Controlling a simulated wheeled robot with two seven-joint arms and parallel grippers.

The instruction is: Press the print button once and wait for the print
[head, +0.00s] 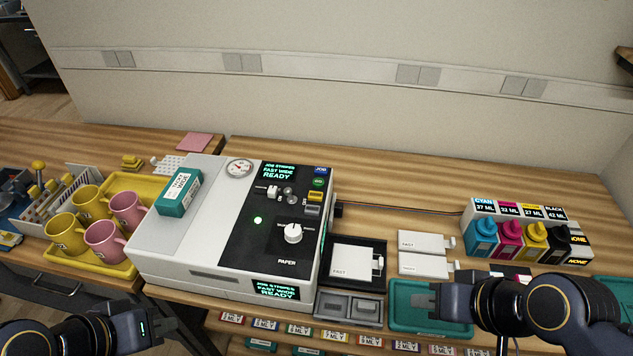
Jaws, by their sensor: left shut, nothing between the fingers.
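The white press (175,262) stands mid-table with a black control panel on top. Its upper display (279,172) reads JOB STRIPES, FAST WIDE, READY, and the front display (276,290) shows similar text. A blue JOB button (321,171) and a green button (319,182) sit at the panel's upper right; I cannot tell which control is the print button. My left gripper (152,327) is shut and empty, low at the left front of the press. My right gripper (432,299) is over the teal tray; its jaw opening is unclear.
A yellow tray (119,182) with yellow and pink mugs stands left of the press. A teal box (179,192) lies on the press top. Ink bottles (483,238) stand at the right. A black frame with a white FAST plate (352,262) lies beside the press.

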